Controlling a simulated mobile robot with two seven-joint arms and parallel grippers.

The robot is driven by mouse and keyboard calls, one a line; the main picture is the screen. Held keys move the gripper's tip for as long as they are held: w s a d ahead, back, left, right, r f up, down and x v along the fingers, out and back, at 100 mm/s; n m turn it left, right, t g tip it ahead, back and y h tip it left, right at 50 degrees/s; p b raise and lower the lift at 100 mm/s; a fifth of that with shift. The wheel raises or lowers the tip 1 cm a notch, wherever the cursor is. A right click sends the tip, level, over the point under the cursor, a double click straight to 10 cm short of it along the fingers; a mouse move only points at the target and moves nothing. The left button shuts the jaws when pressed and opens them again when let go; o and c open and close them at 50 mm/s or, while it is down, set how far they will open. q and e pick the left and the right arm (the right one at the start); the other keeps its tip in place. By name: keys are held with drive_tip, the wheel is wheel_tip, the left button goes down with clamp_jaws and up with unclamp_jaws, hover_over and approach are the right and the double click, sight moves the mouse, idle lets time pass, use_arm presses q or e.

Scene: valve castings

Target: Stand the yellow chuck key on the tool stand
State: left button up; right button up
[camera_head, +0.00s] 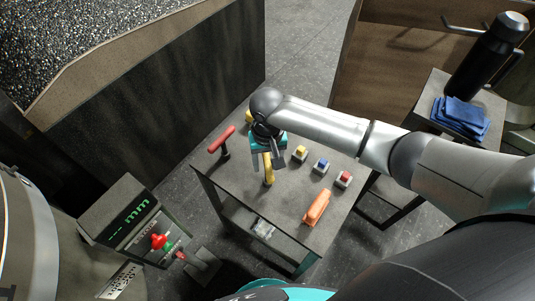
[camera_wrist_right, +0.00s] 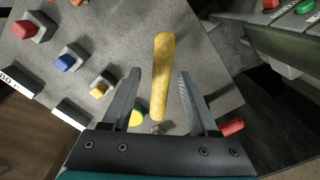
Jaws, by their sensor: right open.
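The yellow chuck key shows as a long yellow bar (camera_head: 268,170) on the grey table (camera_head: 240,185), just below my right gripper (camera_head: 267,160). In the right wrist view the yellow bar (camera_wrist_right: 162,75) lies lengthwise between the fingers of the right gripper (camera_wrist_right: 157,85). The fingers are open, with a gap on both sides of the bar. Its shaft is mostly hidden, so I cannot tell whether it stands or lies. I cannot make out a separate tool stand. My left gripper is not in view.
A red T-handled tool (camera_head: 222,140) stands left of the gripper. Yellow (camera_head: 300,152), blue (camera_head: 321,166) and red (camera_head: 344,178) pieces on grey bases are to the right. An orange object (camera_head: 316,207) lies near the front. A yellow-green piece (camera_wrist_right: 137,116) is close by the fingers.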

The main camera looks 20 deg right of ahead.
wheel_tip(320, 180, up, 15)
drive_tip(key=p, duration=0.2)
idle(0.6)
